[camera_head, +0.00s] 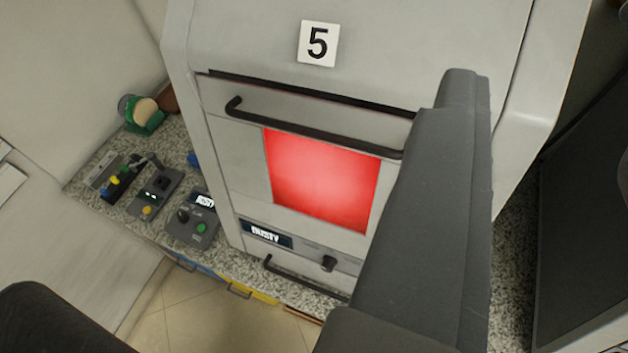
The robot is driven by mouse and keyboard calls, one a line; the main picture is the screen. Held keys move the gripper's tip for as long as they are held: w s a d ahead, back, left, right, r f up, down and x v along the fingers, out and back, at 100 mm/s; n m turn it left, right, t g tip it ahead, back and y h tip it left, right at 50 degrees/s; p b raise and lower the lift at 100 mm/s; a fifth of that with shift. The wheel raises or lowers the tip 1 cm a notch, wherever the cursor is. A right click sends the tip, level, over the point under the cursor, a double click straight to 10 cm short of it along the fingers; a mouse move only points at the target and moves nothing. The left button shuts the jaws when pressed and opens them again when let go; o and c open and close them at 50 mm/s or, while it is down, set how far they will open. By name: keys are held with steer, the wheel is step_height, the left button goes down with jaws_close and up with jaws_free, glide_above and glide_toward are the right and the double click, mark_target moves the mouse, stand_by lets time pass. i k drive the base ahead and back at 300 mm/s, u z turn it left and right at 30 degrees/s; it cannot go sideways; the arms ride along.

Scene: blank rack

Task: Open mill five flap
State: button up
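The mill (425,35) is a light grey cabinet with a white label bearing a black 5 (318,44). Its front flap (232,150) looks shut, with a dark seam along its top edge. A long black bar handle (310,127) runs across the top of the flap, above a glowing red window (322,180). A grey finger-like part of my gripper (432,200) crosses the right side of the view and hides the right part of the flap and the handle's right end. Contact with the handle cannot be judged. No second fingertip shows clearly.
Small control boxes (193,221) stand on the speckled counter (112,212) at left. A dark panel (585,230) stands close at right.

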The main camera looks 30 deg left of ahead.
mark_target(323, 194)
steer(key=u, duration=0.4)
steer(key=k, duration=1.25)
steer(key=z, duration=0.4)
steer(key=i, duration=1)
steer(key=u, duration=0.05)
